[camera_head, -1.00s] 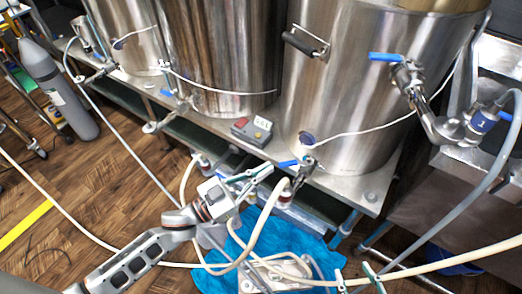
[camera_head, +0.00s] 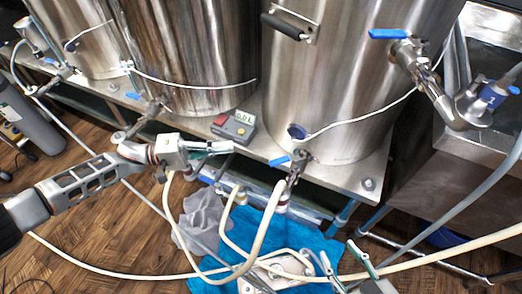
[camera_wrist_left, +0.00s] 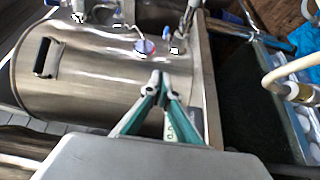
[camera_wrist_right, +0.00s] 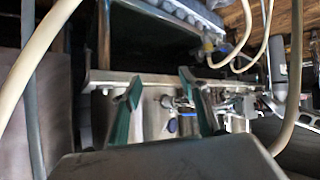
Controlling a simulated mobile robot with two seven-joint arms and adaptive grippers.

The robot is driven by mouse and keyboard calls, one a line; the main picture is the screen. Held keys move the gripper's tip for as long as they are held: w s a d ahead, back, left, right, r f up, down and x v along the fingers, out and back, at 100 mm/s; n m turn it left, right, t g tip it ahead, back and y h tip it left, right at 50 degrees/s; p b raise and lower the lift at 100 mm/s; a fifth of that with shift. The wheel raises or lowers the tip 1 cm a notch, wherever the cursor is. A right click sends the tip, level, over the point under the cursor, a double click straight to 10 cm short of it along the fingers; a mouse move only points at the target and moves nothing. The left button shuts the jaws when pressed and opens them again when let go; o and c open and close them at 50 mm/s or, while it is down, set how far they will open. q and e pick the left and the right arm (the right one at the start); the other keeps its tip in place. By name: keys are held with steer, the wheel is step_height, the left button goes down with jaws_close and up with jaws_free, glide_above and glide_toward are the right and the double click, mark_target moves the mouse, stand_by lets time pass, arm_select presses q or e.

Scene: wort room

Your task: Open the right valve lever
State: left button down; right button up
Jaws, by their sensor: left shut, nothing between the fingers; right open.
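The right kettle (camera_head: 335,95) has two blue valve levers. One lever (camera_head: 279,161) is on the low outlet valve, by the table's front edge, with a cream hose below. The other lever (camera_head: 388,34) is on the higher valve at the kettle's right side. My left gripper (camera_head: 232,147) is shut and empty, left of the low lever and apart from it. In the left wrist view its fingertips (camera_wrist_left: 160,76) meet in front of the kettle. My right gripper (camera_head: 347,262) is open at the bottom edge, below and right of the low valve. Its spread fingers (camera_wrist_right: 158,85) show empty in the right wrist view.
A grey control box (camera_head: 233,127) stands on the steel table left of the low valve. Cream hoses (camera_head: 262,230) loop in front over a blue cloth (camera_head: 318,240). A steel sink (camera_head: 485,135) is at right. Wooden floor lies open at lower left.

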mark_target(288, 159)
arm_select(q)
steer(key=s+d+b, duration=0.1)
steer(key=s+d, duration=0.1)
steer(key=d, duration=0.9)
arm_select(e)
steer(key=shift+a+r, duration=0.2)
steer(key=shift+a, duration=0.3)
arm_select(q)
steer(key=shift+d, duration=0.1)
arm_select(e)
steer(key=shift+w, duration=0.1)
